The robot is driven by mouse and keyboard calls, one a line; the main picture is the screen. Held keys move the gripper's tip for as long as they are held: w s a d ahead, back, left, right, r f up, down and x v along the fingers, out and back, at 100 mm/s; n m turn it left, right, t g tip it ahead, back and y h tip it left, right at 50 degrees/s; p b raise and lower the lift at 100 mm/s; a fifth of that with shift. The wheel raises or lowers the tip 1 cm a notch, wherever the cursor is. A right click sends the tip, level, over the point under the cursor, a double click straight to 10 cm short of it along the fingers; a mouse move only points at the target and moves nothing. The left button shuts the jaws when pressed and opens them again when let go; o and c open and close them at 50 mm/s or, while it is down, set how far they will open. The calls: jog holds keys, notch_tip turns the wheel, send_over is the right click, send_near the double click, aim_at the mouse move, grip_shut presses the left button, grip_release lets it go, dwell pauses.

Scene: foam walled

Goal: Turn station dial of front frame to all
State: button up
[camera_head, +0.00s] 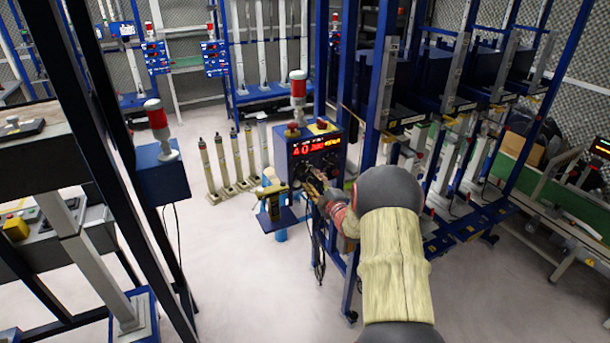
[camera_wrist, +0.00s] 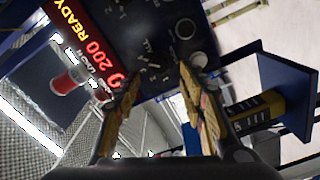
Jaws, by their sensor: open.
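The front frame's blue control box (camera_head: 308,142) stands at the centre of the head view, with a lit red and yellow display. Its dark panel fills the upper middle of the wrist view (camera_wrist: 165,15), tilted, with the display (camera_wrist: 85,45) reading "200 READY". A black round dial (camera_wrist: 185,28) with white markings around it sits on the panel; I cannot read which dial is the station dial or its setting. My gripper (camera_wrist: 160,72) is open in front of the panel, its two tan fingers apart with nothing between them. In the head view my gripper (camera_head: 313,183) covers the panel's lower part.
A red and white signal lamp (camera_head: 298,86) and buttons top the box. A small blue shelf with a yellow device (camera_head: 271,208) stands just left of my gripper. Blue frame posts (camera_head: 377,85) rise close on the right. Clear floor (camera_head: 240,270) lies in front.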

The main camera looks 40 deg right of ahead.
aim_at(305, 172)
jog(key=shift+b+x, duration=0.45)
jog(key=shift+x, duration=2.3)
jog(key=shift+s+d, duration=0.1)
jog(key=shift+c, duration=1.4)
jog(key=c, duration=0.7)
grip_shut()
